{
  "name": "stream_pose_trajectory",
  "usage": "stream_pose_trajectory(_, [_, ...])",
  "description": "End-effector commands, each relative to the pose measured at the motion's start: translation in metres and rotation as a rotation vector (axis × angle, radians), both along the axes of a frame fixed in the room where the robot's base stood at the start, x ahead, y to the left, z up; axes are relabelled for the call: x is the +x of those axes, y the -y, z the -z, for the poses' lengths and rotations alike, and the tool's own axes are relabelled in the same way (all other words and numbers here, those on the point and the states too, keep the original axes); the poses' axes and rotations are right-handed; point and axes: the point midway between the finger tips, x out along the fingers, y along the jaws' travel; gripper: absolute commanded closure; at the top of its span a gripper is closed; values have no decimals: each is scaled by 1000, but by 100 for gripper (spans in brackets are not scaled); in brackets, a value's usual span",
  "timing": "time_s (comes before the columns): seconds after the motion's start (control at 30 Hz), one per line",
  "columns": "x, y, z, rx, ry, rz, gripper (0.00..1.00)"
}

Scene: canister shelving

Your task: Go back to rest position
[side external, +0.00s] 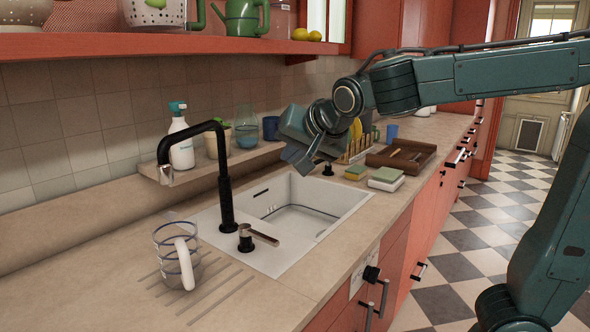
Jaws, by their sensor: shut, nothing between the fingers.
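My gripper (299,158) is above the far back corner of the white sink (330,197), at the end of my outstretched arm. It points down and to the left, and its fingers are together with nothing visible between them. It appears clear of the counter and the sink, though its exact height is hard to tell.
A glass jug (178,255) stands on the front counter. Sponges (386,178), a brown tray (402,157) and a dish rack (357,150) lie beyond the sink. A red shelf (150,44) overhangs the back.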

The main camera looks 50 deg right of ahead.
Motion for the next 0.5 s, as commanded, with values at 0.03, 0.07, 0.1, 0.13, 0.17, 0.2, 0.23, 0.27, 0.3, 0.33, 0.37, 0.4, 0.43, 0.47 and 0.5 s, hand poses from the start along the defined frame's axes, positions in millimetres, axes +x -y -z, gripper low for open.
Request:
stream_pose_trajectory(0.03, [-15, 6, 4, -16, -37, -35, 100])
stream_pose_trajectory(0.07, [-23, 8, 7, -28, -61, -61, 100])
stream_pose_trajectory(0.1, [-35, 10, 11, -43, -94, -98, 100])
stream_pose_trajectory(0.13, [-44, 11, 15, -55, -118, -125, 100])
stream_pose_trajectory(0.17, [-52, 12, 18, -68, -142, -155, 100])
stream_pose_trajectory(0.2, [-64, 14, 23, -85, -173, -194, 100])
stream_pose_trajectory(0.23, [-73, 14, 27, -97, -194, -226, 100])
stream_pose_trajectory(0.27, [-82, 14, 31, -108, -217, -257, 100])
stream_pose_trajectory(0.3, [-95, 14, 36, -126, -245, -299, 100])
stream_pose_trajectory(0.33, [-104, 15, 40, -138, -266, -329, 100])
stream_pose_trajectory(0.37, [-113, 14, 44, -151, -287, -363, 100])
stream_pose_trajectory(0.4, [-125, 14, 49, -168, -313, -407, 100])
stream_pose_trajectory(0.43, [-135, 13, 54, -182, -331, -442, 100])
stream_pose_trajectory(0.47, [-144, 12, 58, -195, -349, -476, 100])
stream_pose_trajectory(0.5, [-155, 11, 63, -212, -373, -521, 100])
